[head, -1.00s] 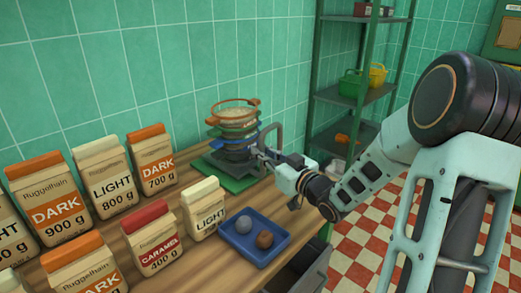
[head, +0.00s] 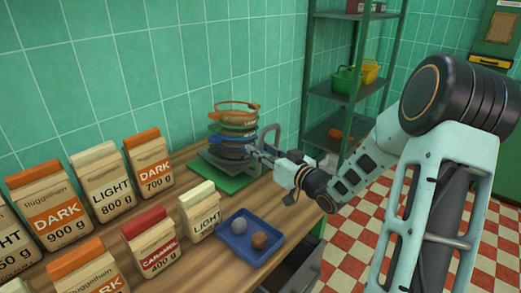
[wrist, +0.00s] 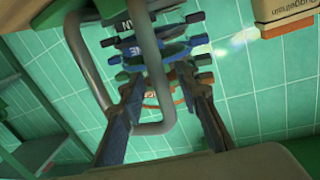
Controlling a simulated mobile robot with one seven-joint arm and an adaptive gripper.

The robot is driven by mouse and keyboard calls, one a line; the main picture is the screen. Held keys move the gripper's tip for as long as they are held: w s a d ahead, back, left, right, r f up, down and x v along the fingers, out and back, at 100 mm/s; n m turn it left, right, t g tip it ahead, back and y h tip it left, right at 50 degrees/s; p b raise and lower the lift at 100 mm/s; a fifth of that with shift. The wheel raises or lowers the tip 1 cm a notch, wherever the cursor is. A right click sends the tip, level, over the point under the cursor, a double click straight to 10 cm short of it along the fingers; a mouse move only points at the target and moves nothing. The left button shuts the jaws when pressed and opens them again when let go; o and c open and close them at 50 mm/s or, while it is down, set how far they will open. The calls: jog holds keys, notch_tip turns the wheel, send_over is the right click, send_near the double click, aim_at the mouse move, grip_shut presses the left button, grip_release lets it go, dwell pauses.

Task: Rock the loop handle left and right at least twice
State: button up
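A stack of round sieves (head: 236,128) with coloured rims stands on a green base (head: 222,178) near the tiled wall. The top orange sieve (head: 237,105) looks hollow. A grey loop handle (head: 275,132) rises at the stack's right side. In the wrist view the loop handle (wrist: 149,75) is a large U-shaped tube close to the camera. My gripper (head: 260,154) is at the handle, pointing toward the stack. In the wrist view my gripper (wrist: 159,78) has its fingers well apart, with one side of the loop between them. Whether a finger touches the tube I cannot tell.
A blue tray (head: 250,260) with a grey ball and a brown lump sits in front of the stack. Several paper bags, such as the LIGHT bag (head: 200,211), fill the left counter. A green shelf rack (head: 375,98) stands behind my arm. An open drawer (head: 300,276) is below.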

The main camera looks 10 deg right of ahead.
jog(key=v, duration=1.2)
